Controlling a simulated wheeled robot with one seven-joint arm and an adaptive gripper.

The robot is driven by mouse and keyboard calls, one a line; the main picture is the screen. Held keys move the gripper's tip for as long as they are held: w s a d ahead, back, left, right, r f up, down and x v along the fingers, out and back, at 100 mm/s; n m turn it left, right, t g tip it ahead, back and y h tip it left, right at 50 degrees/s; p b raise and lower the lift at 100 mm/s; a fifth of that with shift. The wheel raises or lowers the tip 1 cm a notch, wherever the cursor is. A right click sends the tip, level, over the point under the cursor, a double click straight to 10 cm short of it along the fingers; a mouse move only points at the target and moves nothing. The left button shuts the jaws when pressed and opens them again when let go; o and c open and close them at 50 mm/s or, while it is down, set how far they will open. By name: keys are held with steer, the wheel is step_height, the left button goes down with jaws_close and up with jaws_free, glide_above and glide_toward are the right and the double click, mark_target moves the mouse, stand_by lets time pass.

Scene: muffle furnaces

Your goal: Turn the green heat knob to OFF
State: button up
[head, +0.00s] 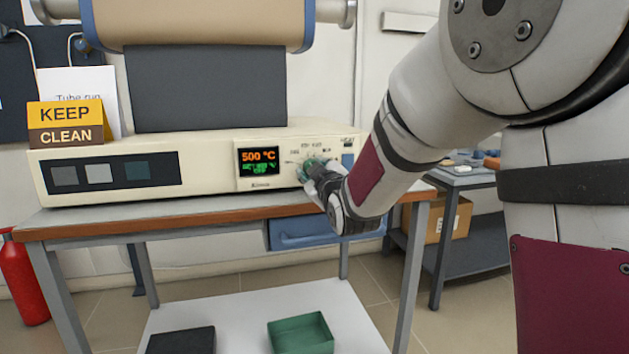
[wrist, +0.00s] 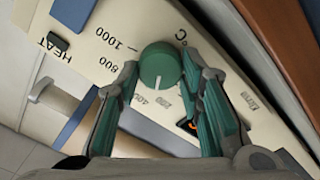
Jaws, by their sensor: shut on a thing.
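The round green heat knob (wrist: 160,63) shows in the wrist view on the cream furnace panel. Its white pointer line faces the lower edge of the picture, near a partly hidden number that looks like 400. Printed marks 800 and 1000 lie to its left. I cannot make out an OFF label. My gripper (wrist: 162,76) has one green-padded finger on each side of the knob and is shut on it. In the head view my gripper (head: 314,174) is at the right part of the furnace panel (head: 215,150) and hides most of the knob.
The display (head: 260,160) reads 500 °C in orange above small green text. A yellow KEEP CLEAN sign (head: 64,123) stands at the furnace's left. The furnace sits on a wood-edged table (head: 130,219). A green tray (head: 300,332) lies on the lower shelf.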

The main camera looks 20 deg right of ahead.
steer(key=n+b, duration=0.2)
steer(key=n, duration=0.2)
steer(key=shift+a+f+n+b, duration=0.1)
steer(key=shift+f+n+b, duration=0.05)
steer(key=shift+n+b, duration=0.2)
steer(key=n+b, duration=0.2)
steer(key=n, duration=0.2)
steer(key=shift+n, duration=0.25)
steer(key=o, duration=1.2)
steer(key=shift+c, duration=0.2)
steer(key=shift+s, duration=0.1)
steer(key=s, duration=1.1)
steer(key=shift+s, duration=0.4)
